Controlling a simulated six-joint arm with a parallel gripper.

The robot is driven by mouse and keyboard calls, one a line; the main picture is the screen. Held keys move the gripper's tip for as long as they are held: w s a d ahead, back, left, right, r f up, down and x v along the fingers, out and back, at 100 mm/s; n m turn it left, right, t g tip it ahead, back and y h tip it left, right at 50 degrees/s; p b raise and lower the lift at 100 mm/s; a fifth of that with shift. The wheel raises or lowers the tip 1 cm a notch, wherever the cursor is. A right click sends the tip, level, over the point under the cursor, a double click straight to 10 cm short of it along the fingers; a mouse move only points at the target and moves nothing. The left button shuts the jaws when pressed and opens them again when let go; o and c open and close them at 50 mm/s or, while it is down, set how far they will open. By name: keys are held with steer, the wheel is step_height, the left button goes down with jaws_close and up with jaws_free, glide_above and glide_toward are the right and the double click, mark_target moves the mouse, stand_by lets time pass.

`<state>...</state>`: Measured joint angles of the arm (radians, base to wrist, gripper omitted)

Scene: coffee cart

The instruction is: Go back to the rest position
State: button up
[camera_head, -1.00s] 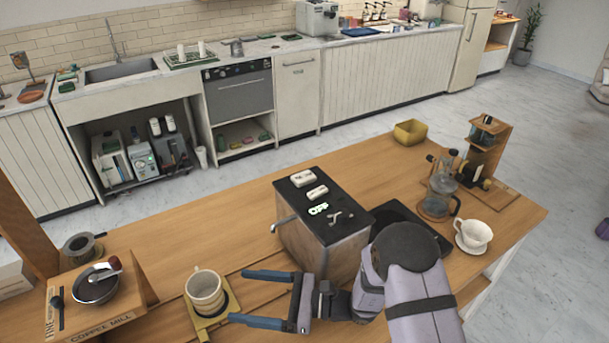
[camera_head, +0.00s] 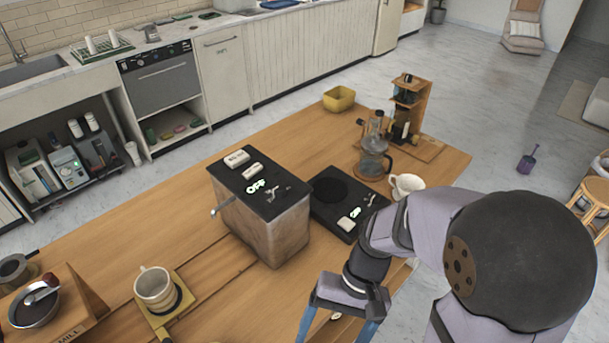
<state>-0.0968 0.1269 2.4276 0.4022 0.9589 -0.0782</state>
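My gripper (camera_head: 338,328) is at the bottom of the picture, over the front part of the wooden table (camera_head: 240,310), and points down toward the lower edge. Its two blue fingers are spread apart, and I see nothing held between them. Their tips are cut off by the frame. My arm is folded at the lower right and hides part of the table's right front. A cream mug (camera_head: 155,288) stands on a small yellow scale-like tray (camera_head: 186,301) to the left, apart from the gripper.
A box-shaped machine (camera_head: 266,222) with an OFF sign stands left of my arm. A wooden coffee mill (camera_head: 88,312) stands lower left. A yellow bin (camera_head: 339,98) sits behind.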

steer(key=w+d+n+t+h, duration=0.1)
steer(key=w+d+t+h, duration=0.25)
steer(key=d, duration=0.65)
step_height(320, 180, up, 14)
steer(key=p, duration=1.3)
steer(key=shift+w+r+p, duration=0.15)
steer(key=shift+r+p, duration=0.1)
steer(key=shift+p, duration=0.05)
